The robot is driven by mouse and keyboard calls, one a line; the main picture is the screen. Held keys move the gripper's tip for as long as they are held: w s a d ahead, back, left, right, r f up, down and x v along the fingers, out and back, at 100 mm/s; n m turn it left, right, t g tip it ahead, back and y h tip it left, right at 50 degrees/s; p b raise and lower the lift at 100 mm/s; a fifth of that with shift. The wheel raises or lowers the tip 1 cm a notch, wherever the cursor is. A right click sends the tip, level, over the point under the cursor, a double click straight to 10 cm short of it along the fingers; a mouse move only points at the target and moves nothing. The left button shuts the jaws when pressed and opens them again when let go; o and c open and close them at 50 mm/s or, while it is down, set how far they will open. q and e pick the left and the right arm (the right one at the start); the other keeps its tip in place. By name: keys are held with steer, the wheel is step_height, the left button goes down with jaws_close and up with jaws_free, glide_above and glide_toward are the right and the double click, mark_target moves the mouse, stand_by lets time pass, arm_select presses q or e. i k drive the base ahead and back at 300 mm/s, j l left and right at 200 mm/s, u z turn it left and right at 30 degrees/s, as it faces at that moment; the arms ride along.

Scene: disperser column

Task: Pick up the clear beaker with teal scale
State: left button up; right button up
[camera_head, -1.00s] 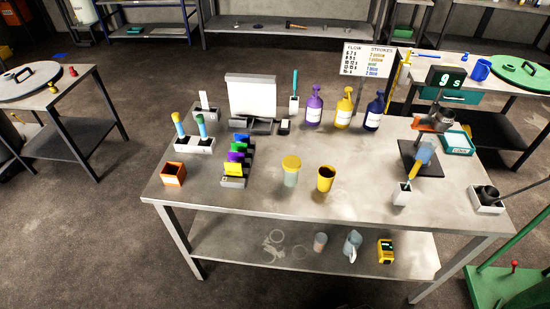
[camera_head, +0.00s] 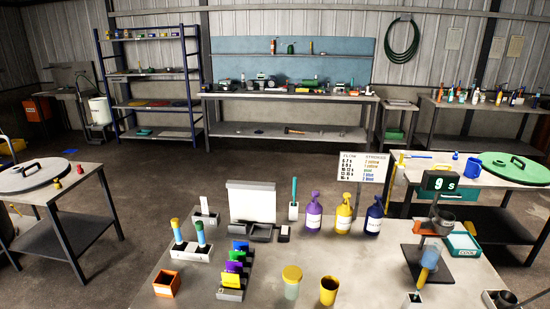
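I cannot make out a clear beaker with a teal scale in the current head view. The table's lower shelf is out of the picture. A pale see-through container with a yellow lid (camera_head: 292,282) stands upright on the near table (camera_head: 205,288). A yellow cup (camera_head: 328,291) with a dark inside stands just right of it. I see no teal scale on either. Neither of my grippers shows.
A stand with a display (camera_head: 440,182) is at the right, an orange box (camera_head: 166,284) at the left. Side tables flank it; a workbench (camera_head: 290,98) stands behind.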

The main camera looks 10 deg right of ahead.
mark_target(432, 252)
steer(key=z, duration=1.3)
